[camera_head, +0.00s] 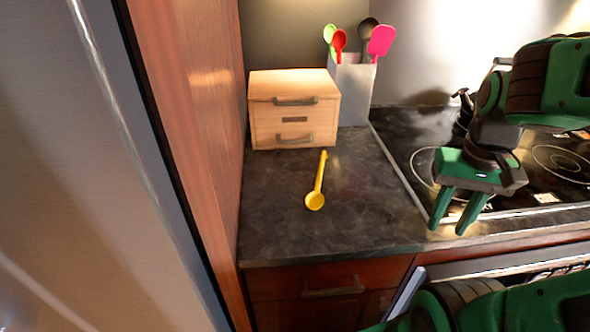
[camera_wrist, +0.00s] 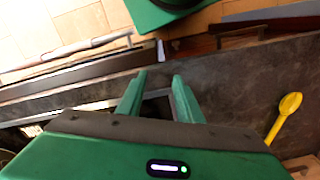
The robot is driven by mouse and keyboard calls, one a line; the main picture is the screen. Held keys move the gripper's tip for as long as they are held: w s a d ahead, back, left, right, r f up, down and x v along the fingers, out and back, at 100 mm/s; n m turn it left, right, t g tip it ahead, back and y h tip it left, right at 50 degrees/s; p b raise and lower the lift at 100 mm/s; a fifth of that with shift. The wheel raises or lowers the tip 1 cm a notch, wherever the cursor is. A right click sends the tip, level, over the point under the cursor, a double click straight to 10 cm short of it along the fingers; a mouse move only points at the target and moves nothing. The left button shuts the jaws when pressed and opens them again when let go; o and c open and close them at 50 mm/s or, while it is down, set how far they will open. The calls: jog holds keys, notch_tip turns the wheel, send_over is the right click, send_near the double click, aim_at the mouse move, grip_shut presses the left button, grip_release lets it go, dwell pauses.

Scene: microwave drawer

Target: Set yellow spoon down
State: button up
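The yellow spoon (camera_head: 316,188) lies on the dark countertop (camera_head: 270,205), in front of the small wooden drawer box. Its bowl points toward the counter's front edge. It also shows at the right of the wrist view (camera_wrist: 285,115). My gripper (camera_head: 452,226) is to the right of the spoon, apart from it, near the front of the counter beside the stove. In the wrist view my gripper (camera_wrist: 160,85) has its two fingers spread with a gap between them and nothing held.
The wooden drawer box (camera_head: 293,118) stands at the back left. A grey holder (camera_head: 352,88) with several colourful utensils is behind it. The black stovetop (camera_head: 480,165) with a kettle (camera_head: 464,108) is on the right. A tall wooden panel (camera_head: 195,120) bounds the counter's left.

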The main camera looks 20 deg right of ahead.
jog(key=shift+w+a, duration=0.4)
jog(key=shift+w, duration=0.2)
